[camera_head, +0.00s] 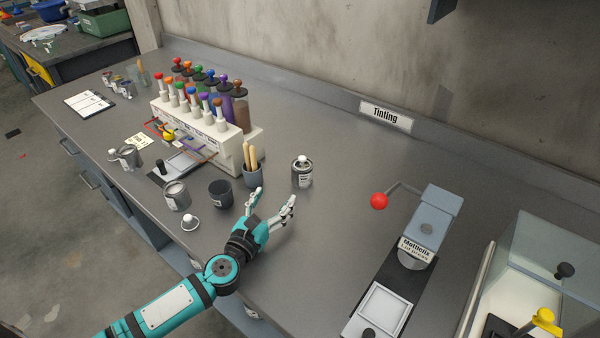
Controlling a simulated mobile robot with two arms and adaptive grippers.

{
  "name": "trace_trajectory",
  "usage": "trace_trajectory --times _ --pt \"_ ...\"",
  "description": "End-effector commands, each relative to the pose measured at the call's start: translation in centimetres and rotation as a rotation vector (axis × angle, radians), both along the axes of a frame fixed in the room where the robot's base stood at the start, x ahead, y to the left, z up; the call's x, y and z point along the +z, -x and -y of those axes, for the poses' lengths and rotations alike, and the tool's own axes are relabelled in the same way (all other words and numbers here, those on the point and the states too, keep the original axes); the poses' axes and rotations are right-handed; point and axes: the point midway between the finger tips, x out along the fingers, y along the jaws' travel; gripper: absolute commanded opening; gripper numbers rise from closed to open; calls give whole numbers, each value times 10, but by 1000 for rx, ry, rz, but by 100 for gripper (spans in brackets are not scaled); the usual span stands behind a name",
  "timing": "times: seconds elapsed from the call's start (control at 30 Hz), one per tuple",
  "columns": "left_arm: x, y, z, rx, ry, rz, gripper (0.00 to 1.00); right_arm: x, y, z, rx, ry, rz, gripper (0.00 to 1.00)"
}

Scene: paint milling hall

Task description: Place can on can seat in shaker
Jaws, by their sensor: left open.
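A small metal can (302,178) with a white cap and a label stands upright on the grey bench, a little beyond my left gripper. My left gripper (274,197) is open and empty, its fingers pointing toward the back of the bench. The can is just past the right fingertip and appears apart from it. At the lower right edge is a machine with a clear hood (559,262) and a yellow knob, possibly the shaker. It is cut off by the frame, and I cannot make out a can seat in it. My right gripper is not in view.
A grey press (431,226) with a red-ball lever stands right of the can. A dark cup (220,194), an open tin (176,195) and a stick holder (252,175) stand left of my gripper. A dispenser rack (206,133) is behind them. Bench between can and press is clear.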

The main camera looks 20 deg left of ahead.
Motion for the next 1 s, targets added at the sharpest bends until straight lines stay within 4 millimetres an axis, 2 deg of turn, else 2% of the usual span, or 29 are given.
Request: trace_trajectory --times 0.1,0.3,0.57,0.73,0.83,1.0 --pt "3 -29 4 1 -1 4 72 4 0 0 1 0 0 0" --pt "1 -65 8 0 0 2 72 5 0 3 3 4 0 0" --pt "2 -84 12 0 -1 1 72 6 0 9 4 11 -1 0" --pt "8 -107 21 1 -1 3 72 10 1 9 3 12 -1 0" --pt "5 -120 22 2 -1 1 72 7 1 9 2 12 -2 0" --pt "5 -129 24 0 -1 -1 72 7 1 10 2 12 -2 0"
